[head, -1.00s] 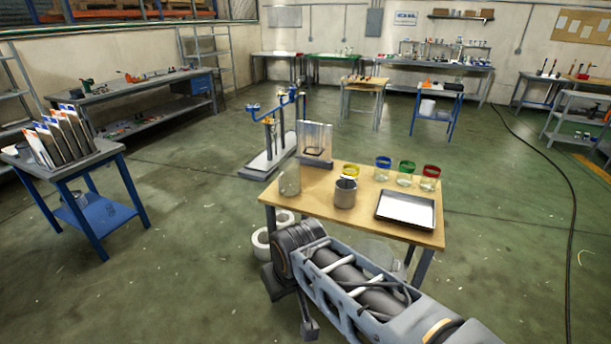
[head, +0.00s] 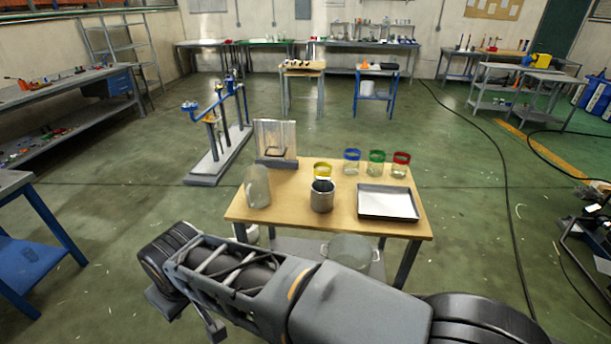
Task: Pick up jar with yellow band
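The jar with the yellow band (head: 322,168) stands upright on the wooden-topped table (head: 290,207) in the head view. It is left of the jars with a blue band (head: 352,160), a green band (head: 376,162) and a red band (head: 400,164). A grey metal cup (head: 322,196) stands in front of it and hides its lower part. My arm lies across the bottom of the view, in front of the table. No gripper fingers can be made out.
A clear glass vessel (head: 257,187) stands at the table's left, near a panel on a grey base (head: 276,142). A shallow tray (head: 388,202) lies at the right. A large glass vessel (head: 349,251) is below the tabletop.

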